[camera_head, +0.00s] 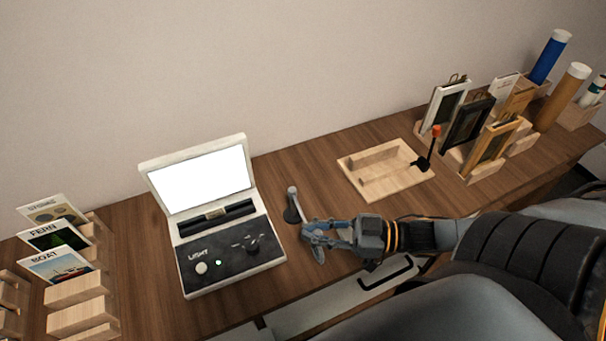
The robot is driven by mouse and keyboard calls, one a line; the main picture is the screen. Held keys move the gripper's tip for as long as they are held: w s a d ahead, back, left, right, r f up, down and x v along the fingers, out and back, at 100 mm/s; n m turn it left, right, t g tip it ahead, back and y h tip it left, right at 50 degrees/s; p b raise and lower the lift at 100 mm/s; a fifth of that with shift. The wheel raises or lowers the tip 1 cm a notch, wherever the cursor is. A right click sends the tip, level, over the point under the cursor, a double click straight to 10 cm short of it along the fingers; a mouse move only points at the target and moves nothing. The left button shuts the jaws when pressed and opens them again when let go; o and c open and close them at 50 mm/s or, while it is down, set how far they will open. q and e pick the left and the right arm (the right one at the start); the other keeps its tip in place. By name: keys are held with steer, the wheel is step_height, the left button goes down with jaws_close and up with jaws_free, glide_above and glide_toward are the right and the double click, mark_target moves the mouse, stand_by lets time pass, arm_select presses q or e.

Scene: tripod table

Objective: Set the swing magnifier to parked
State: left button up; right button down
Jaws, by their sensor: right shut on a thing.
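A small grey post on a dark base (292,206) stands on the table just right of the light box; it looks like the swing magnifier's stand, but I cannot make out a lens. My right gripper (312,240) is low over the table, just right of and in front of this post. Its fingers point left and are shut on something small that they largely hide. The light box (232,263) has a lit white screen (201,180) and a front panel with knobs and a green light. My left gripper is not in view.
A shallow wooden tray (356,184) lies behind my right arm, with an orange-tipped dark lever (430,148) at its right. Framed pictures (468,120) and tubes (549,57) stand at the back right. Cards (55,236) in wooden holders stand at left.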

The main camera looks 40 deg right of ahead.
steer(key=shift+s+d+f+n+g+y, duration=0.3)
steer(key=shift+d+n+g+y, duration=0.15)
steer(key=shift+g, duration=0.25)
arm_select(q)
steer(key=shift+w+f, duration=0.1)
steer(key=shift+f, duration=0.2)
arm_select(e)
steer(key=shift+d+r+n+g, duration=0.1)
steer(key=shift+d+n+g, duration=0.05)
steer(key=shift+n+g, duration=0.15)
steer(key=shift+d, duration=0.1)
steer(key=c, duration=1.4)
jaws_free()
steer(key=shift+d, duration=0.15)
steer(key=shift+o, duration=0.5)
steer(key=shift+s+d+r, duration=0.1)
steer(key=shift+s+d, duration=0.1)
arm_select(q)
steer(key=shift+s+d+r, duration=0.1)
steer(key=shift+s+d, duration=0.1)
arm_select(e)
steer(key=v, duration=1.2)
steer(key=shift+f, duration=0.25)
